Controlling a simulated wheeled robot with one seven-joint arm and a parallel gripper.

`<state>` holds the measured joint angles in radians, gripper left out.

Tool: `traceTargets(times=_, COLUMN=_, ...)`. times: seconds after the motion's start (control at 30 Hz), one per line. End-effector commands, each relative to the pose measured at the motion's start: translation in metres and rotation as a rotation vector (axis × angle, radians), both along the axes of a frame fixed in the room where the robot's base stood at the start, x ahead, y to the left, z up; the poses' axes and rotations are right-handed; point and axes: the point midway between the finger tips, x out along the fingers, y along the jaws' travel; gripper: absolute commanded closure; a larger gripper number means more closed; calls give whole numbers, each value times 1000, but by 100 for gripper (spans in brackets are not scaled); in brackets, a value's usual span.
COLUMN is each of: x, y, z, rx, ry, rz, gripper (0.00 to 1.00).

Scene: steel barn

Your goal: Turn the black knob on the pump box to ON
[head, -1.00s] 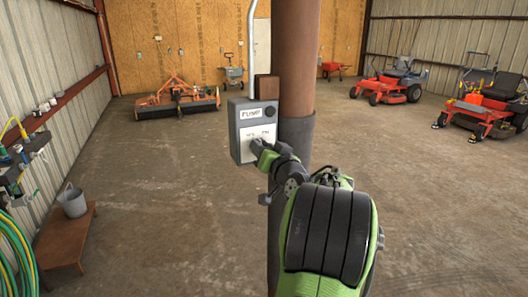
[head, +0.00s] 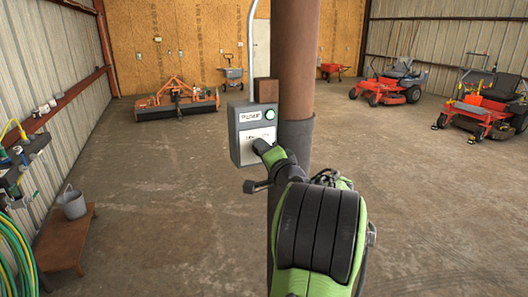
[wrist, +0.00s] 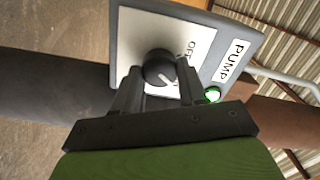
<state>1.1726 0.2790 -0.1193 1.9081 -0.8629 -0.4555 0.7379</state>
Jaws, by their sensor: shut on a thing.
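The grey pump box (head: 235,130) is fixed to the brown post, with a PUMP label at its top. A round light on the box (head: 270,114) glows green and also shows in the wrist view (wrist: 212,95). The black knob (wrist: 158,66) sits between the two fingers of my gripper (wrist: 157,80), which is shut on it. The knob's white mark points to the lower right in the wrist view, away from the OFF lettering. The ON lettering is hidden there. In the head view my gripper (head: 262,146) covers the knob.
The brown post (head: 298,60) stands right beside the box. A bucket (head: 73,203) sits on a low wooden bench (head: 62,240) at the left, with a green hose (head: 18,250) near it. Red mowers (head: 390,82) stand far back right. The concrete floor between is clear.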

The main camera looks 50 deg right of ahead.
Motion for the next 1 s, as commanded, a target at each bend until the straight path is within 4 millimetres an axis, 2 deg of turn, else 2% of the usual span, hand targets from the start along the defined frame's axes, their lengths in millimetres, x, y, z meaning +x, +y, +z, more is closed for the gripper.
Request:
traceTargets(times=0.63, x=0, y=0, z=-1, rx=45, ry=-24, rz=-1, gripper=89)
traceTargets(times=0.67, x=0, y=0, z=-1, rx=45, ry=-24, rz=-1, gripper=55)
traceTargets(times=0.8, x=0, y=0, z=-1, rx=44, ry=-24, rz=-1, gripper=34)
traceTargets(times=1.0, x=0, y=0, z=-1, rx=43, ry=-24, rz=0, gripper=33)
